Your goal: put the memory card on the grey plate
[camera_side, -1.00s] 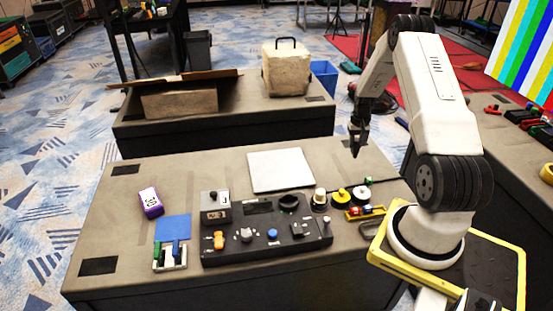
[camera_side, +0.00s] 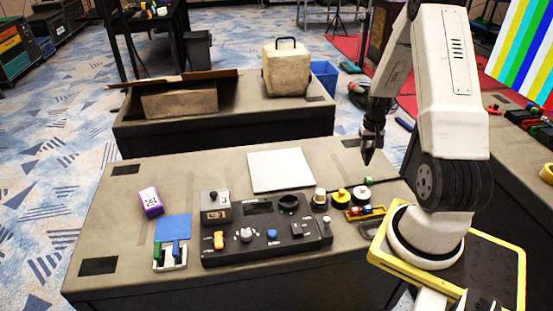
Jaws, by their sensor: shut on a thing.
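The grey plate (camera_side: 280,171) is a pale flat square at the back middle of the near table, with nothing on it. My gripper (camera_side: 367,160) points down to the right of the plate, over the table's back right part and clear of the plate. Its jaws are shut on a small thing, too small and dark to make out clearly. No memory card shows lying elsewhere on the table, so the held thing fits the memory card.
A black control panel (camera_side: 268,258) with knobs stands in front of the plate. A purple box (camera_side: 150,202), blue square (camera_side: 173,228) and white holder (camera_side: 170,258) are at left. Table around the plate's left is clear.

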